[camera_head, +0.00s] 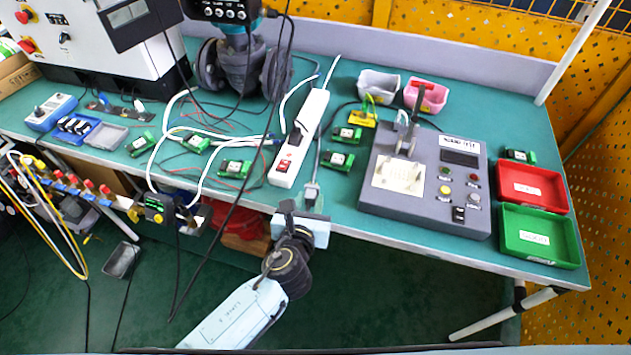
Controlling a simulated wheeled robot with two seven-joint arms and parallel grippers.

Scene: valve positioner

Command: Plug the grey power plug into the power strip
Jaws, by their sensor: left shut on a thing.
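The white power strip (312,118) lies on the green table, slanting from upper right to lower left. A black plug (296,134) sits in it, and a red switch (285,166) is near its lower end. The grey power plug (311,194) is just right of and below the strip's lower end, apart from it, with its grey cable running up from it. My left gripper (308,210) is at the table's front edge, shut on the grey plug. Its fingertips are small and partly hidden by the gripper body. My right gripper is not in view.
Green circuit boards (234,169) and white cables lie left of the strip. A grey test device (428,180) stands to the right, beside a red tray (529,185) and a green tray (540,235).

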